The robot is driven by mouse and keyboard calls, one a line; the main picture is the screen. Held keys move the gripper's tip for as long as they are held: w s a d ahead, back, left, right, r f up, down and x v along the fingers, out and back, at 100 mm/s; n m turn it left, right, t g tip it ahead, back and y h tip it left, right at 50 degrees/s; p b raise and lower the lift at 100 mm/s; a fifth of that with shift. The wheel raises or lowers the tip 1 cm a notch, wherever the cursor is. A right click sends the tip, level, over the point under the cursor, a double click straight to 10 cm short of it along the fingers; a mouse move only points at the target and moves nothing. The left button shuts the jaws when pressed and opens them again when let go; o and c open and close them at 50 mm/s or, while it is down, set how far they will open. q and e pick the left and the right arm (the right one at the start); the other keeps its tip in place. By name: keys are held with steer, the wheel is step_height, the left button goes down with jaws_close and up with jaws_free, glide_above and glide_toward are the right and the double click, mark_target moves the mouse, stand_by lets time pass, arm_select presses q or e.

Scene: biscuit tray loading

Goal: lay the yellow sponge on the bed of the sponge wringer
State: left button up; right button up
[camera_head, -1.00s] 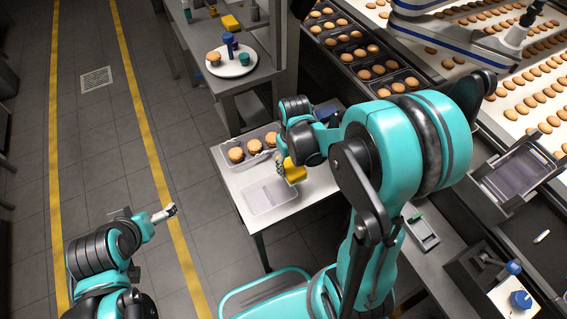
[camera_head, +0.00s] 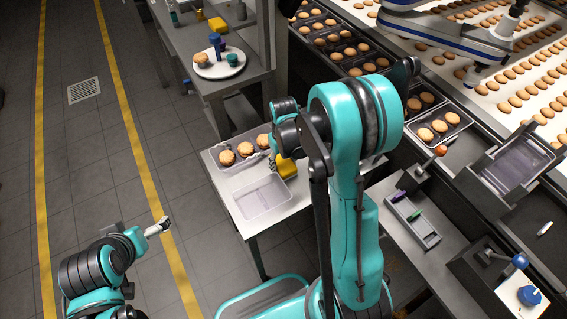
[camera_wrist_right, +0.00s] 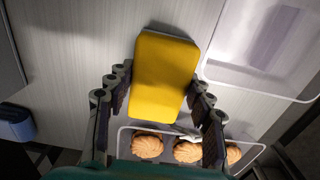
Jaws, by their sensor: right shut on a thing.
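The yellow sponge (camera_head: 287,168) is in my right gripper (camera_head: 280,150), over the right part of the small white table. In the right wrist view the sponge (camera_wrist_right: 166,75) lies between the two fingers of the gripper (camera_wrist_right: 159,88), which is shut on it. I cannot tell whether it touches the table. My left gripper (camera_head: 158,227) is over the floor at the lower left, empty, its jaws too small to judge. Two lever devices stand at the right: one with an orange knob (camera_head: 440,150), one with a blue knob (camera_head: 520,261). I cannot tell which is the wringer.
The small table (camera_head: 291,203) carries a clear empty tray (camera_head: 262,197) and a tray of biscuits (camera_head: 245,148). A grey holder with pens (camera_head: 415,222) lies on the right bench.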

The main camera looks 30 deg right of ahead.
steer(key=shift+f, duration=0.15)
steer(key=o, duration=1.1)
